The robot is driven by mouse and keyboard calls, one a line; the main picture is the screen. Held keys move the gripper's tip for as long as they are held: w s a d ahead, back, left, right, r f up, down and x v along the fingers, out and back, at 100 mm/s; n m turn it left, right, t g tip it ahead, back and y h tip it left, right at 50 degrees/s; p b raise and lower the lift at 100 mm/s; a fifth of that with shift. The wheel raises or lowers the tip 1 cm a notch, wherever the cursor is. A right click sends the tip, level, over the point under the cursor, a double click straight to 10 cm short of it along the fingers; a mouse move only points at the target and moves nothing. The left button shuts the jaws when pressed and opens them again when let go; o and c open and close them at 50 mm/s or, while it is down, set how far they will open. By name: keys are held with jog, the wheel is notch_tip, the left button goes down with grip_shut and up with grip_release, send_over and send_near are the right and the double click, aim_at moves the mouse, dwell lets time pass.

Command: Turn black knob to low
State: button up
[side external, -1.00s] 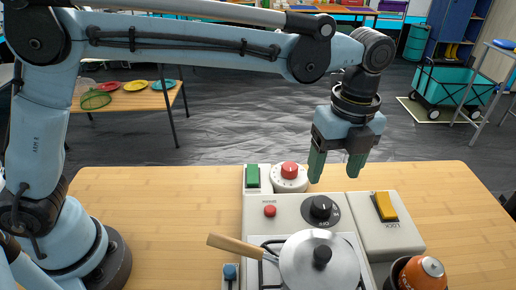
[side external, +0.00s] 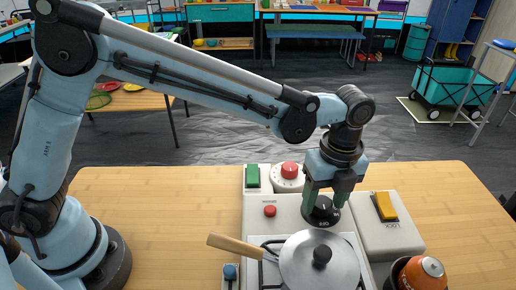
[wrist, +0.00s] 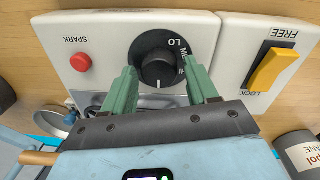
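The black knob (side external: 323,211) sits on a dark dial on the cream stove panel (side external: 288,213), behind the lidded pan. In the wrist view the knob (wrist: 157,70) has a white mark on the side nearest my gripper. A "LO" label shows at the dial's upper right, with partly hidden lettering down its right side. My gripper (side external: 324,202) is low over the knob. In the wrist view its green fingers (wrist: 163,88) stand apart, one on each side of the knob. I see gaps between the fingers and the knob; neither clearly touches it.
A red button (side external: 270,211) labelled SPARK is left of the dial. A yellow rocker switch (side external: 385,206) is on the right. A green switch (side external: 252,176) and a red knob (side external: 290,171) are behind. A pan with a wooden handle (side external: 236,244) and an orange canister (side external: 431,268) are in front.

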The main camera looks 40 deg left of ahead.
jog(key=c, duration=0.8)
